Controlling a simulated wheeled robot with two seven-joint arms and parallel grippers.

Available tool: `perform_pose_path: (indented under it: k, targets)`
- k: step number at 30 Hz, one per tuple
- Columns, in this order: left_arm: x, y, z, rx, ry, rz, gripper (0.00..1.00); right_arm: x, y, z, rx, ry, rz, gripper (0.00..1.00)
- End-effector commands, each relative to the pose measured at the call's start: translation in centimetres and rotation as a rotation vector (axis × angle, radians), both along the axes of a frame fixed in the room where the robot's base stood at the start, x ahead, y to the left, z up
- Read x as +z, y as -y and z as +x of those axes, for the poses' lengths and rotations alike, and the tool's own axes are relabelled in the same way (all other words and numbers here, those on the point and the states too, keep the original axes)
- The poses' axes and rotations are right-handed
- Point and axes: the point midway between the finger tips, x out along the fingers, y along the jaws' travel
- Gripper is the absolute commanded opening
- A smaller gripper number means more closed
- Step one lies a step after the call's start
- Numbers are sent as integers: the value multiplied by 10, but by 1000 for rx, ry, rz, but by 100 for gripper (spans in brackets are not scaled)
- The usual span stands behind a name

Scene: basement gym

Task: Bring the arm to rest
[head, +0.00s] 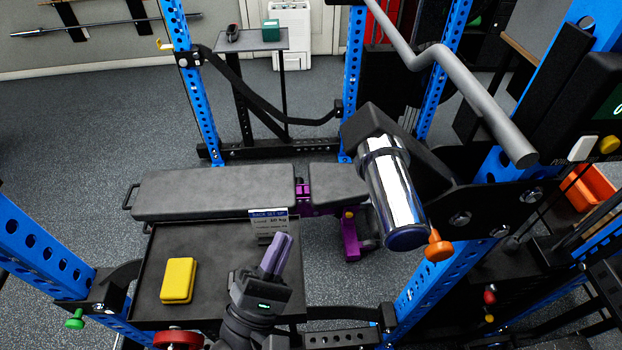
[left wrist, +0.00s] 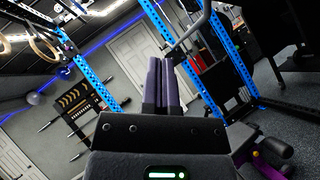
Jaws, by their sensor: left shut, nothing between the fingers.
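My left gripper (head: 277,254) is in the lower middle of the head view, above the right part of a dark tray table. Its purple fingers are together with nothing between them, and they point up and away. In the left wrist view the fingers (left wrist: 161,82) stand upright side by side, with the rack and back wall beyond. My right gripper is in neither view.
A yellow block (head: 178,281) and a small sign (head: 268,222) are on the dark tray table (head: 205,245). A grey bench (head: 215,192) lies behind it. Blue rack posts (head: 195,95), a chrome sleeve (head: 393,200) and a grey bar (head: 455,80) surround the space. Open floor is at left.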

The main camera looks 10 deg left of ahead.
Motion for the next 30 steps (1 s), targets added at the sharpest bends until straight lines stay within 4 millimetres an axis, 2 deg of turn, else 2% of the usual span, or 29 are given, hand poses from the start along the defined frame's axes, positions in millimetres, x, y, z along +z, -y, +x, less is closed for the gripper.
perform_pose_path:
  k: [2, 5, 8, 10, 12, 15, 18, 22, 27, 30]
  targets:
    - [0, 3, 2, 5, -12, 35, 0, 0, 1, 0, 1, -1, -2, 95]
    - [-8, 23, 11, 34, -82, 276, 0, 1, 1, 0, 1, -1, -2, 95]
    - [-29, 45, 20, 56, -176, 757, 0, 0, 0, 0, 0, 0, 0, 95]
    - [-48, 48, 20, 37, -226, 1119, 0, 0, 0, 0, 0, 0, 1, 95]
    - [-65, 41, 14, -9, -262, 1426, 0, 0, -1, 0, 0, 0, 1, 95]
    - [-84, 24, 0, -109, -300, 1765, 0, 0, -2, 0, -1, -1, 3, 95]
    - [-96, 5, -19, -244, -330, 2021, 0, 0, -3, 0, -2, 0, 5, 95]
    - [-105, -21, -48, -453, -359, 2268, 0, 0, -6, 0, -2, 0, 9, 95]
    - [-105, -53, -93, -796, -387, 2471, 0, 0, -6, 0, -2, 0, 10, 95]
    - [-161, -51, -87, -831, -391, 2464, 0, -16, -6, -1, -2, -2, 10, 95]
